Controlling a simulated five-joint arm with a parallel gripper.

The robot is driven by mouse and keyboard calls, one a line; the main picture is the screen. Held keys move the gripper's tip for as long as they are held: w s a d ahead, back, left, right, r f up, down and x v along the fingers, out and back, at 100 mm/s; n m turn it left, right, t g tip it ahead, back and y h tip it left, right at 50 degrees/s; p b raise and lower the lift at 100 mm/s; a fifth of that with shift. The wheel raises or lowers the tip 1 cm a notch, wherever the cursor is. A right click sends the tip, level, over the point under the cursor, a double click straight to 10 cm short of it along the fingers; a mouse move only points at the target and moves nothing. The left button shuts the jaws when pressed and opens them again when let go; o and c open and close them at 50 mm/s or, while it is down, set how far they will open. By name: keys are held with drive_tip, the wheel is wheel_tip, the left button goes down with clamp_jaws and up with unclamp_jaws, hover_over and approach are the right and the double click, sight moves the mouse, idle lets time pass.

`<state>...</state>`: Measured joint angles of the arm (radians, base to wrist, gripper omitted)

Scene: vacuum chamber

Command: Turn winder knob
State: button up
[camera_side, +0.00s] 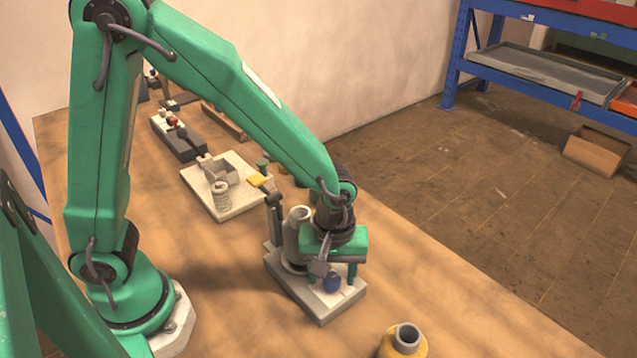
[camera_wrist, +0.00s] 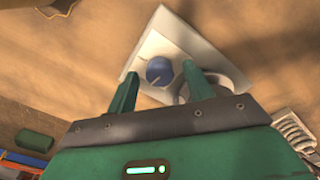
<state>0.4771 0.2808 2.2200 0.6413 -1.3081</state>
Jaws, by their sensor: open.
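The winder knob (camera_side: 332,281) is a small blue round knob on a pale grey square base (camera_side: 318,309). A pale upright cylinder (camera_side: 298,225) stands on the same base behind it. My gripper (camera_side: 339,273) is over the base, fingers pointing down, close to the knob. In the wrist view the blue knob (camera_wrist: 159,71) shows just beyond and between my two green fingertips (camera_wrist: 160,84), which are spread apart with nothing held. Whether a finger touches the knob cannot be told. My gripper and wrist partly hide the base and the fittings beside the knob.
A yellow container with a grey neck (camera_side: 405,338) stands at the front edge of the picture. Behind the base, another pale plate (camera_side: 222,212) carries a coil and a small box. The wooden table (camera_side: 430,275) is clear to the right.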

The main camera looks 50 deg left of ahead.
sight(331, 277)
drive_tip(key=shift+r, duration=0.15)
drive_tip(key=shift+r, duration=3.8)
drive_tip(key=n, duration=0.6)
drive_tip(key=shift+a+f, duration=0.1)
drive_tip(key=shift+f, duration=0.1)
drive_tip(key=shift+f, duration=3.85)
drive_tip(key=c, duration=1)
